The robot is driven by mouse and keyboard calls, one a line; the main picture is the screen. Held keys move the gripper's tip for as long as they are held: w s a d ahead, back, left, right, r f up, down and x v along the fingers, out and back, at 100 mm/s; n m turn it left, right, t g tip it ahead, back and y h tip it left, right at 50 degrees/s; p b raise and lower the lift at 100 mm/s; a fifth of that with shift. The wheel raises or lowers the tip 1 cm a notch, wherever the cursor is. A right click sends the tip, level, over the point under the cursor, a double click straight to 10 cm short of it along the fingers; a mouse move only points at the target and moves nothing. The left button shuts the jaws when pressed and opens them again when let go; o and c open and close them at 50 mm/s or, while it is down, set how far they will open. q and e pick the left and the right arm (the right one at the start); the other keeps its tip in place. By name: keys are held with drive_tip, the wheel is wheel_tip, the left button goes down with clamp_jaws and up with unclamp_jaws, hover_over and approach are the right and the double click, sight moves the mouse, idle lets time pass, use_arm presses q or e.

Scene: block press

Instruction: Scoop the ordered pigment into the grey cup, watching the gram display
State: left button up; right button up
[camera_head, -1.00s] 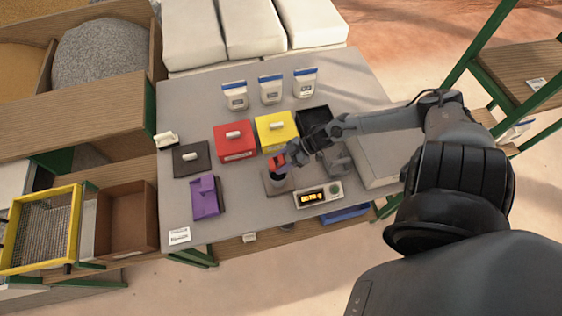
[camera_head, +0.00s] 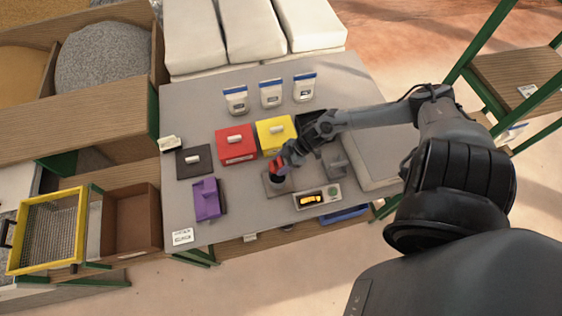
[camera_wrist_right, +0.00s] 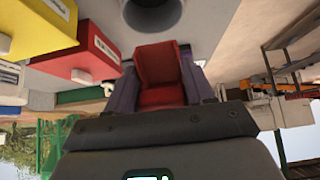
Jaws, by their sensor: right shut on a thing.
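My right gripper (camera_head: 282,164) is shut on a red scoop (camera_head: 277,166), held over or right beside the grey cup (camera_head: 275,178). The cup stands on the plate of the scale and is partly hidden by the scoop and gripper. In the right wrist view the hollow red scoop (camera_wrist_right: 161,76) sits between the fingers, with the cup's round mouth (camera_wrist_right: 152,12) just beyond it. The scale's gram display (camera_head: 312,200) is lit orange, but its digits are too blurred to read. My left gripper is out of view.
A red box (camera_head: 234,151) and a yellow box (camera_head: 272,143) stand behind the scale, with a black box (camera_head: 307,119) partly hidden by my arm. A purple holder (camera_head: 207,207) and a dark lidded box (camera_head: 191,165) are at left.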

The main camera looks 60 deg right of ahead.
sight(281, 160)
drive_tip(key=r+g+h+p, duration=0.1)
drive_tip(key=g+h+p, duration=0.1)
drive_tip(key=r+g+h+p, duration=0.2)
drive_tip(key=g+p, duration=0.1)
drive_tip(key=shift+w+a+r, duration=0.1)
drive_tip(key=shift+w+r, duration=0.1)
drive_tip(key=shift+r, duration=0.1)
drive_tip(key=shift+s+g+h+p, duration=0.15)
drive_tip(key=shift+g+h+p, duration=0.45)
drive_tip(key=shift+p, duration=0.05)
idle(0.7)
drive_tip(key=shift+s, duration=0.1)
